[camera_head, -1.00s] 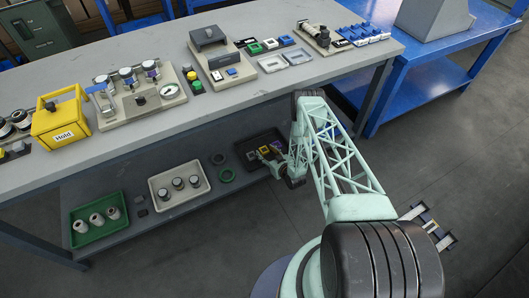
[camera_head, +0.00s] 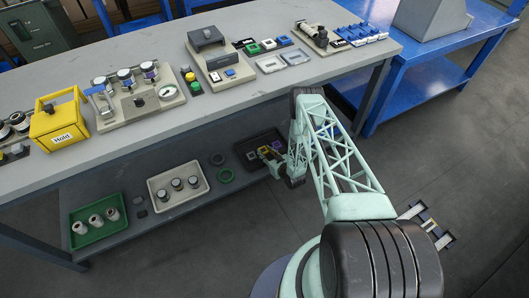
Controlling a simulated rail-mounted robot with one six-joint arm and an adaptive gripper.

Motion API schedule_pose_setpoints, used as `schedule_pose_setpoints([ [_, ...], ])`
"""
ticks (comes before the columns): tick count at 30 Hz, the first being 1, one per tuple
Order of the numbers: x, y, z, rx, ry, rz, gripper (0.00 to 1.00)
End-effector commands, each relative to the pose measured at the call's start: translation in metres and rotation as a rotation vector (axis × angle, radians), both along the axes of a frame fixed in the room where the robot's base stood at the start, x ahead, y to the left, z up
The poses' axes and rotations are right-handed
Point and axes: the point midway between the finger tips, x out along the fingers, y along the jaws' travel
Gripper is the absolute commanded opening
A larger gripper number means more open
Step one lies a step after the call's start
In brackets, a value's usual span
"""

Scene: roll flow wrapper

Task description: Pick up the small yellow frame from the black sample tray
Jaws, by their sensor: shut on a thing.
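The black sample tray (camera_head: 243,149) lies on the lower shelf, near its right end. The small yellow frame (camera_head: 264,149) is at the tray, between the fingertips of my gripper (camera_head: 266,153). My gripper reaches in from the right and is shut on the yellow frame. The fingertips are small here and partly hide it. I cannot tell whether the frame still touches the tray floor. A small pale and purple piece (camera_head: 277,149) shows beside it in the tray.
The workbench top (camera_head: 225,105) overhangs the shelf close above the tray. A beige tray (camera_head: 178,187) with several rollers and a green tray (camera_head: 99,221) stand farther left. Open floor lies in front.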

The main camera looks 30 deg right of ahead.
Motion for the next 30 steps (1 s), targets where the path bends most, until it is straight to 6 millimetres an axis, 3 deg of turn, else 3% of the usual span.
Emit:
schedule_pose_setpoints([
  [15, 0.004, -0.001, 0.073, -0.002, -0.008, 0.002, 0.21],
  [21, 0.004, 0.000, 0.087, -0.001, -0.008, 0.002, 0.21],
  [30, 0.004, 0.000, 0.090, -0.002, -0.008, 0.002, 0.21],
])
